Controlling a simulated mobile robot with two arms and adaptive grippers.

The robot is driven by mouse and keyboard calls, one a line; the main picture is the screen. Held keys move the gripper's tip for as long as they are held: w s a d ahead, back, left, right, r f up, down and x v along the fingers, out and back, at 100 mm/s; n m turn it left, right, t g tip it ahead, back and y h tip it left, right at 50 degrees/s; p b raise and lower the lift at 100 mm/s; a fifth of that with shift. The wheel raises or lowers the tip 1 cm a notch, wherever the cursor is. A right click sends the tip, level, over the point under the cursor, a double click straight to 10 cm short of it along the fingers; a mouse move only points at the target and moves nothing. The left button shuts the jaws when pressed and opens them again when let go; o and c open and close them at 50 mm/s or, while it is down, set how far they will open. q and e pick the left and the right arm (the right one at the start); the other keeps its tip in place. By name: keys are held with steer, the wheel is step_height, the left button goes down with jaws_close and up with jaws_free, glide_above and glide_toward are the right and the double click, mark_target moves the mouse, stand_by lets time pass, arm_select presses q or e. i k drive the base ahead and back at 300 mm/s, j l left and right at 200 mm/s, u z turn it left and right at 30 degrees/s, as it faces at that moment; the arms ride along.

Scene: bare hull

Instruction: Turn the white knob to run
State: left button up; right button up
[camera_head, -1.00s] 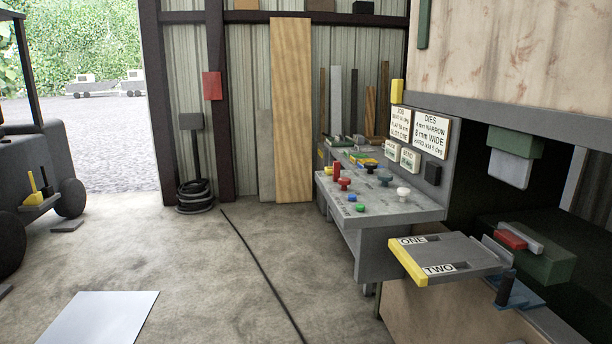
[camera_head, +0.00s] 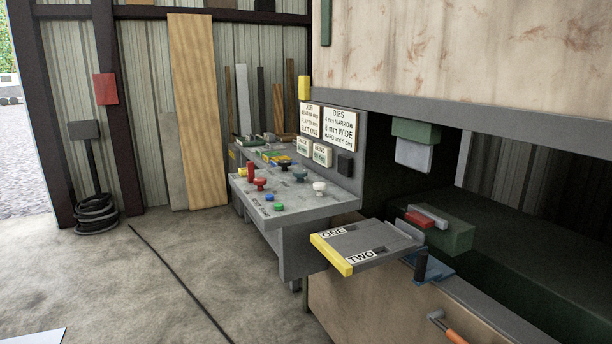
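The white knob (camera_head: 320,187) stands at the right front of the grey sloped control panel (camera_head: 290,207), near the centre of the head view. Left of it on the same panel are a blue-grey knob (camera_head: 300,173), a dark knob (camera_head: 284,162), red controls (camera_head: 259,184), and small green (camera_head: 279,206) and blue (camera_head: 269,197) buttons. Any pointer or marking on the white knob is too small to read. Neither of my grippers shows in the head view.
A grey shelf labelled ONE and TWO (camera_head: 366,246) with a yellow edge juts out right of the panel. Signs (camera_head: 339,127) stand behind the panel. A dark cable (camera_head: 180,283) lies across the floor. The concrete floor left of the panel is mostly clear.

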mark_target(319, 186)
steer(key=i+j, duration=0.7)
steer(key=i+j+u, duration=0.05)
